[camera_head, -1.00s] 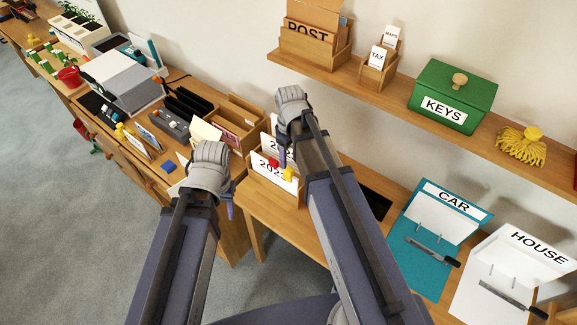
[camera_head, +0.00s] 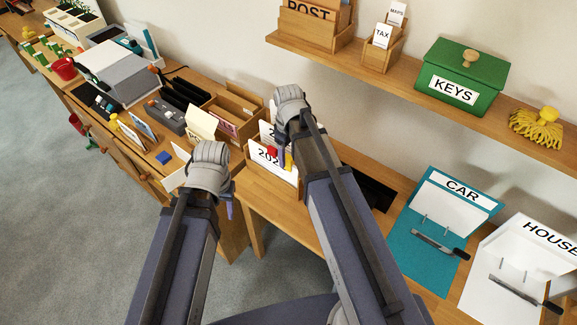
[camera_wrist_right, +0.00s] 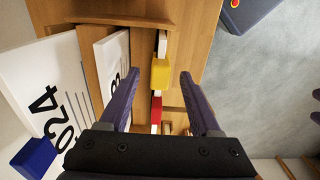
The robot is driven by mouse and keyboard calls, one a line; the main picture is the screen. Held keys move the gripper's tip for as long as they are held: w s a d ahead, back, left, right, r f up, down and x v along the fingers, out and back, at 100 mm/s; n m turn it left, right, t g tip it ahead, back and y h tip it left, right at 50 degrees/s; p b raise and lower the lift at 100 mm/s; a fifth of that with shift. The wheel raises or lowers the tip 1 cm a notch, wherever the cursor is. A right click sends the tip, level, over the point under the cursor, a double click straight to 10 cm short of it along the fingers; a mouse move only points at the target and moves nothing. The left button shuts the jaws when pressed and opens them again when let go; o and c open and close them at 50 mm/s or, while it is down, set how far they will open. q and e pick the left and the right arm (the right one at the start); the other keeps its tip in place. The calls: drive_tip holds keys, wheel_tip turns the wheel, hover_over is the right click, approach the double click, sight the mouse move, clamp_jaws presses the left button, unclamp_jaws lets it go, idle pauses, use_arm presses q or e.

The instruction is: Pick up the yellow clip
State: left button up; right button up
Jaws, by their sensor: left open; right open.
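The yellow clip (camera_wrist_right: 161,73) shows in the right wrist view on the edge of a card in the wooden box, with a red clip (camera_wrist_right: 156,109) just below it. In the head view the yellow clip (camera_head: 288,160) is partly hidden behind my right gripper (camera_head: 284,146), with the red clip to its left. In the right wrist view my right gripper (camera_wrist_right: 160,76) is open, its two fingers on either side of the clips, with visible gaps to the yellow clip. My left gripper (camera_head: 226,200) is empty over the left desk's edge; its fingers are mostly hidden.
A blue clip (camera_wrist_right: 34,157) sits by the white 2024 card (camera_wrist_right: 52,92) in the right wrist view. A shelf (camera_head: 400,88) with the green KEYS box (camera_head: 460,83) runs along the wall. The CAR (camera_head: 443,218) and HOUSE (camera_head: 512,262) folders lie at the right.

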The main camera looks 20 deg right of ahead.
wheel_tip(320, 180, down, 2)
drive_tip(key=shift+f+b, duration=0.1)
drive_tip(key=shift+b, duration=0.5)
clamp_jaws()
